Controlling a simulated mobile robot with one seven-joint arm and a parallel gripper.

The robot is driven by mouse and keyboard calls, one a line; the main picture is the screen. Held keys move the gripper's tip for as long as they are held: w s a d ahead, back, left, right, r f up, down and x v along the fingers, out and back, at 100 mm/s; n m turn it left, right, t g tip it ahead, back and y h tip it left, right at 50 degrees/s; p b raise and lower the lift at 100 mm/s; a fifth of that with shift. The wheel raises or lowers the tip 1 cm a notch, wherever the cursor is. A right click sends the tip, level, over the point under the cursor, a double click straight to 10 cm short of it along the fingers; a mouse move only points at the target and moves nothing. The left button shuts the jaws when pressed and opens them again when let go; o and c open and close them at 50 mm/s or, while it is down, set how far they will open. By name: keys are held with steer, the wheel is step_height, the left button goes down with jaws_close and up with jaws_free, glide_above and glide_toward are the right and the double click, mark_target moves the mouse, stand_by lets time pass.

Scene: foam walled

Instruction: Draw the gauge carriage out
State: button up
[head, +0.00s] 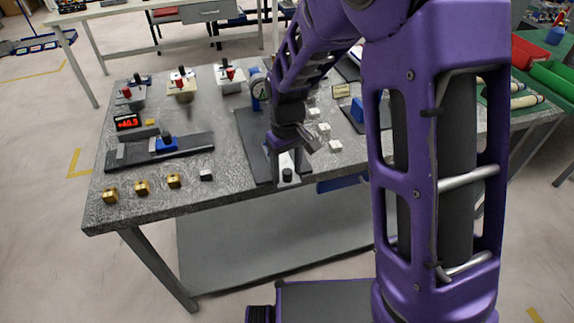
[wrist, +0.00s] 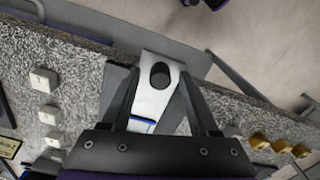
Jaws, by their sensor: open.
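A silver plate with a round black knob (head: 287,174) sits at the front end of a dark base plate (head: 250,135), near the table's front edge. I take it for the gauge carriage. In the wrist view the silver plate (wrist: 147,104) carries a dark oval knob (wrist: 160,75) and a thin blue line. My gripper (head: 286,164) points down over it and is open. In the wrist view its fingers (wrist: 158,77) stand on either side of the silver plate, with the knob between their tips. I cannot tell whether they touch it. My arm hides part of the base plate.
A blue block (head: 166,143) sits on a dark rail to the left, below a red-lit display (head: 127,122). Several brass pieces (head: 142,187) line the front left. Several pale blocks (head: 323,129) lie to the right. The floor before the table is clear.

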step_height(320, 180, up, 17)
steer(key=p, duration=0.2)
steer(key=shift+r, duration=0.2)
stand_by(0.4)
